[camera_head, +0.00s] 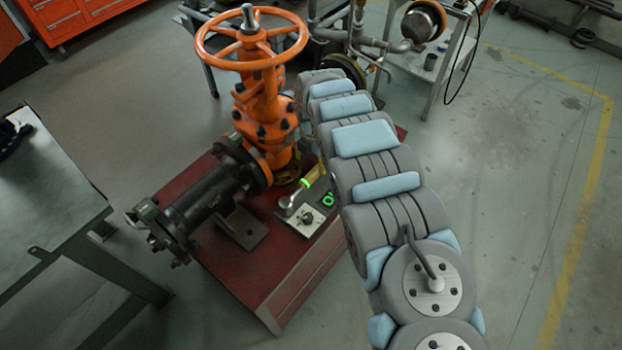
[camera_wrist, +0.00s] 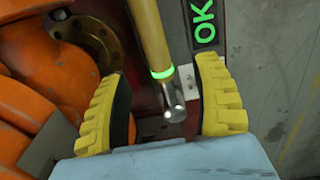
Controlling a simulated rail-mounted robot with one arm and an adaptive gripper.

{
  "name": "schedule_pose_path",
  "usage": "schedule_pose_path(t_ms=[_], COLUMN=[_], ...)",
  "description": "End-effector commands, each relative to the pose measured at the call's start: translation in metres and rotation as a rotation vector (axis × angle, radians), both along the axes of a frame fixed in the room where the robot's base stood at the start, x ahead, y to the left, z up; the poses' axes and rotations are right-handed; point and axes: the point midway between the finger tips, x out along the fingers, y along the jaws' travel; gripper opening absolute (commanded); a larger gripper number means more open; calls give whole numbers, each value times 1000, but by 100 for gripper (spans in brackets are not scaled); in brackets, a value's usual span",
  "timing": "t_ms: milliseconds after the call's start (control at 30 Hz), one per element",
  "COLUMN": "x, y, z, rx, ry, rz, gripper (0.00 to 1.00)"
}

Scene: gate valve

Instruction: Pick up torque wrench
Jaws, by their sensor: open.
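The torque wrench has a yellow handle, a glowing green ring and a shiny metal end. In the head view the wrench (camera_head: 314,172) lies by the foot of the orange valve, its upper part hidden behind my arm. In the wrist view the wrench (camera_wrist: 151,38) runs down from the top edge, its metal end low between my fingers. My gripper (camera_wrist: 161,68) is open, with one yellow ribbed finger on each side of the wrench and visible gaps to both. In the head view my gripper is hidden behind my arm.
The orange gate valve (camera_head: 262,100) with its handwheel stands left of the wrench and is close to my left finger in the wrist view. A black pipe (camera_head: 205,196) joins it on the red base (camera_head: 262,288). A green OK display (camera_wrist: 206,22) sits right of the wrench.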

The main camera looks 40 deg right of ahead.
Motion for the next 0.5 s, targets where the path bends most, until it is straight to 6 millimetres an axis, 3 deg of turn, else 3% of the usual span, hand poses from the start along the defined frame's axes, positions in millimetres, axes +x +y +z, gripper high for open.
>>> schedule_pose_path(t_ms=[200, 500], x=[0, 1], y=[0, 0], z=[-25, -34], rx=[1, 0], ry=[-1, -1], rz=[-1, -1], gripper=[65, 65])
